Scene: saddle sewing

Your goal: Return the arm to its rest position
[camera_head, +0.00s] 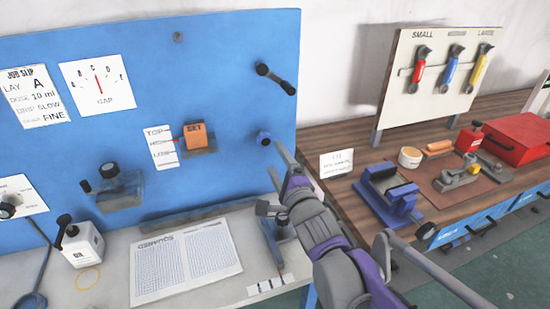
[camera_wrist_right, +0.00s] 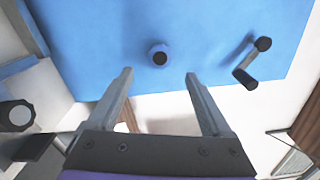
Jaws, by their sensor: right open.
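My right arm reaches in from the lower right in the head view. Its right gripper (camera_head: 275,162) is open and points at the blue panel (camera_head: 225,80). In the right wrist view the two fingers of the right gripper (camera_wrist_right: 159,75) are spread with nothing between them. A round blue knob (camera_wrist_right: 158,55) with a dark centre sits on the panel just beyond the fingertips, apart from them. The knob (camera_head: 263,138) shows just above the gripper in the head view. My left gripper is not in view.
A black crank handle (camera_head: 275,78) sticks out of the panel above the knob. An orange block (camera_head: 195,137) is left of the gripper. A printed sheet (camera_head: 185,262) lies on the pale bench below. A wooden bench at right holds a blue clamp-like device (camera_head: 390,192) near my arm.

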